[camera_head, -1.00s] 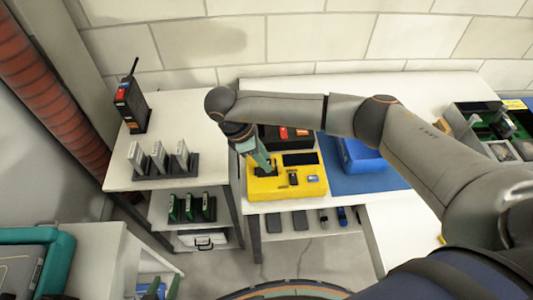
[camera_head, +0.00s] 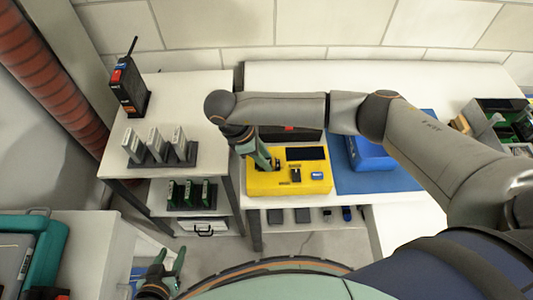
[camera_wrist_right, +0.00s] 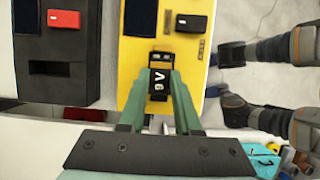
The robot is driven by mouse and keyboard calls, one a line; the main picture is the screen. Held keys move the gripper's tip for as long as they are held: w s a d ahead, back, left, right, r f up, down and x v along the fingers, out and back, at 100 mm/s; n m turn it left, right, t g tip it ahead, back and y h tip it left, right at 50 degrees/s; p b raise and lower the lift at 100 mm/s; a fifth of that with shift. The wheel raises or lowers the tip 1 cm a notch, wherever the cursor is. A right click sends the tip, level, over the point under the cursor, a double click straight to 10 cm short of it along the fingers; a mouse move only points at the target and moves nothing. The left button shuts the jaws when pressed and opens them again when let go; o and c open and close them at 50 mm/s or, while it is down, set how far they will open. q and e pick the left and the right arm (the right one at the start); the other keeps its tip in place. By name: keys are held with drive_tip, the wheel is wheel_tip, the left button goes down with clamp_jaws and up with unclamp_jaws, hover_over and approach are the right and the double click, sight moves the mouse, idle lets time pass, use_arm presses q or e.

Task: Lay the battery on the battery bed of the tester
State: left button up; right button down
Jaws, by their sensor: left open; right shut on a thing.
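The yellow tester (camera_head: 312,180) sits on the white bench, with a dark display and small controls on its top. My right gripper (camera_head: 268,165) is at the tester's left part, fingers pointing down. In the right wrist view it (camera_wrist_right: 160,78) is shut on the battery (camera_wrist_right: 158,90), a dark block marked 9V. The battery is over the tester's left end, by a dark recess (camera_wrist_right: 160,58); I cannot tell whether it touches the bed, which is mostly hidden. My left gripper (camera_head: 170,258) is open and empty at the lower left, away from the tester.
A black unit (camera_head: 300,134) stands behind the tester, partly hidden by my right arm. A blue case (camera_head: 368,152) on a blue mat is to its right. On the left shelf stand a radio (camera_head: 128,88) and several upright grey packs (camera_head: 155,145). A teal case (camera_head: 40,250) is at lower left.

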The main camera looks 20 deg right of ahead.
drive_tip(key=shift+f, duration=0.1)
drive_tip(key=c, duration=0.6)
unclamp_jaws()
drive_tip(key=v, duration=1.2)
drive_tip(key=shift+a, duration=0.1)
